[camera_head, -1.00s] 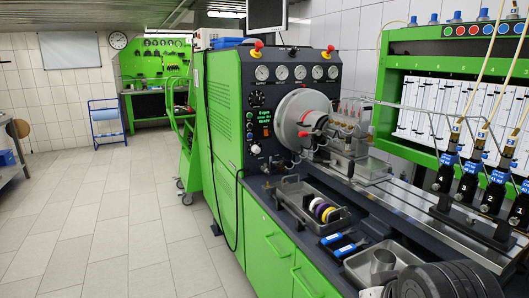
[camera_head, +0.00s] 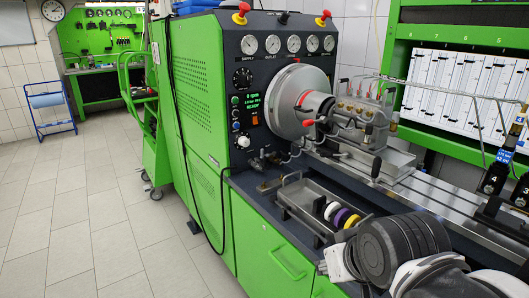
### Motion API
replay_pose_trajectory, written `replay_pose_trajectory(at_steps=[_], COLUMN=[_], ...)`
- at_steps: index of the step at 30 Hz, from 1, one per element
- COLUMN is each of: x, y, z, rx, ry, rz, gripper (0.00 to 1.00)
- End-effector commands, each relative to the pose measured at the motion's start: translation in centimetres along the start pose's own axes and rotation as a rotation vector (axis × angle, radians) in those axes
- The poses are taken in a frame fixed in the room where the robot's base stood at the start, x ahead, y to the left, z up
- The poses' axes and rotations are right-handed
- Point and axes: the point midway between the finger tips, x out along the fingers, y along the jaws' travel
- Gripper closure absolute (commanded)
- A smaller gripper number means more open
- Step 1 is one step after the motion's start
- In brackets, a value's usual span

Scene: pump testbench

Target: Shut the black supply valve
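A round black knob (camera_head: 243,78) sits on the dark front panel of the green test bench, below the left gauge (camera_head: 249,44), whose label appears to read SUPPLY. Its pointer direction is too small to tell. Nothing touches it. A white-faced knob (camera_head: 242,141) sits lower on the same panel, under the small green display (camera_head: 253,104). My arm shows as black and white links at the lower right, well away from the panel. My gripper is not in view.
The large grey disc (camera_head: 297,102) with red-handled parts stands out right of the knobs. A metal tray (camera_head: 295,200) with coloured rings lies on the bench top below. The tiled floor (camera_head: 90,220) left of the bench is clear.

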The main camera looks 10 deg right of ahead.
Motion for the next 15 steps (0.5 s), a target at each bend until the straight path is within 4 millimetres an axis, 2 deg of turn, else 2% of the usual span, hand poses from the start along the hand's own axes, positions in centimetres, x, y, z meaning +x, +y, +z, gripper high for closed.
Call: replay_pose_trajectory(at_steps=[5, 8, 11, 15], x=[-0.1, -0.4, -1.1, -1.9], y=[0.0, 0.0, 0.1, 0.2], z=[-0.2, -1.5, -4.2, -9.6], rx=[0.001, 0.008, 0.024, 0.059], ry=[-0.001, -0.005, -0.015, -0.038], rz=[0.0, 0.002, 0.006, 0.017], gripper=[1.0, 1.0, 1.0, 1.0])
